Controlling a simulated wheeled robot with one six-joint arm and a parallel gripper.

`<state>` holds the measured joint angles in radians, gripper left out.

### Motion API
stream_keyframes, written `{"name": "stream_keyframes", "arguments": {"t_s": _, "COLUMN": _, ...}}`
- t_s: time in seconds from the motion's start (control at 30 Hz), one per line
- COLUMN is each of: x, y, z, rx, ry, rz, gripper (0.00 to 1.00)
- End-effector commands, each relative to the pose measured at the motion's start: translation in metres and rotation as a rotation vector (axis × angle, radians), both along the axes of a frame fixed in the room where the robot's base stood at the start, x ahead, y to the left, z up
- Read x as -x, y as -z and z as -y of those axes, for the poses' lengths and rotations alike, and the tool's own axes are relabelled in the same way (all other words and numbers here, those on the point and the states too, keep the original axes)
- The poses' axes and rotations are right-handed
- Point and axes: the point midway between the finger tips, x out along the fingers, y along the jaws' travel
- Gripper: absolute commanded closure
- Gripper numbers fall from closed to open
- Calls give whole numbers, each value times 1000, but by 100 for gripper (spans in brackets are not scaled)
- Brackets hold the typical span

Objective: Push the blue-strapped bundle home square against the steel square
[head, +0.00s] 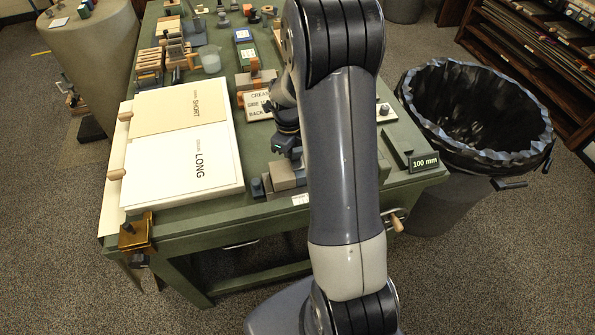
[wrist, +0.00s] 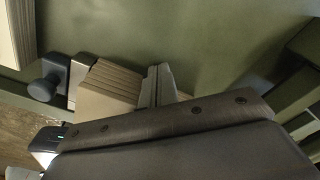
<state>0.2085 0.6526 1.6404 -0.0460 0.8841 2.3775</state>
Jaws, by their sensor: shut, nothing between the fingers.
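A pale bundle of stacked boards (head: 283,177) lies near the front edge of the green bench, just left of my arm. It shows in the wrist view as a layered beige block (wrist: 110,86); I cannot make out its blue strap. In the wrist view, a pale metal plate with a dark knob (wrist: 43,88) stands at the bundle's left; I cannot tell whether it is the steel square. My gripper (wrist: 160,84) is shut and empty, its fingers right beside the bundle's right side. I cannot tell whether they touch it. In the head view, my arm hides part of this area.
A large board marked LONG and SHORT (head: 220,170) lies left on the bench. A sign (head: 257,103) stands behind my gripper. A dark block marked 100 mm (head: 424,163) lies at the right corner. A lined bin (head: 480,120) stands right of the bench. Green surface is bare beyond the bundle.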

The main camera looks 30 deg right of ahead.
Motion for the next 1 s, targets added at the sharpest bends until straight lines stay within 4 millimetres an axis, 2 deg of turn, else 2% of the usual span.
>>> {"name": "stream_keyframes", "arguments": {"t_s": 0.3, "x": 0, "y": 8, "z": 0, "rx": 0, "ry": 0, "rz": 0, "gripper": 100}}
{"name": "stream_keyframes", "arguments": {"t_s": 1.0, "x": 3, "y": 4, "z": -1, "rx": 0, "ry": 0, "rz": 0, "gripper": 100}}
